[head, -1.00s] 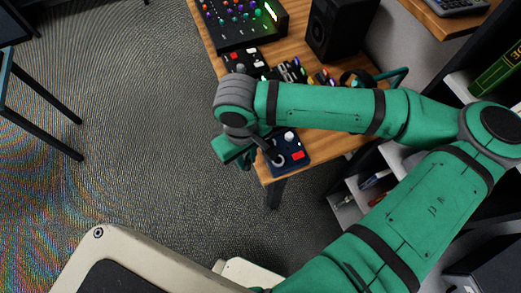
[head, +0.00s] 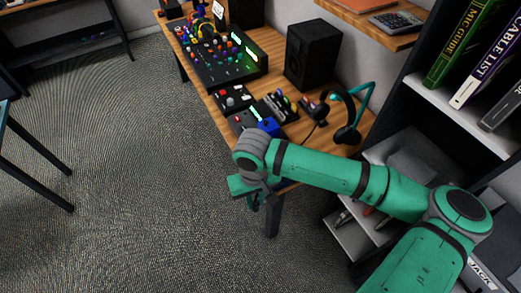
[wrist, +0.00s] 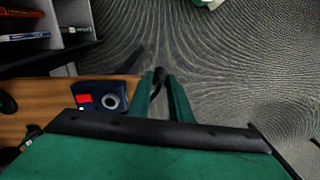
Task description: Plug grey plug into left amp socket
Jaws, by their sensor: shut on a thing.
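My gripper (head: 262,190) is off the near end of the wooden table, above the carpet. In the wrist view its two green fingers (wrist: 160,88) are close together on a small dark curved thing (wrist: 160,74), which may be the plug or its cable; its grey colour cannot be made out. A black speaker-like box (head: 313,52) stands at the table's right side, and part of another (head: 245,10) shows farther back. I cannot tell which is the left amp, and no amp socket can be made out.
A mixer (head: 220,60) and several small pedals (head: 232,97) stand on the table (head: 290,105). A blue box with a red patch (wrist: 100,97) is beside my fingers. Shelves with books (head: 465,45) are at right.

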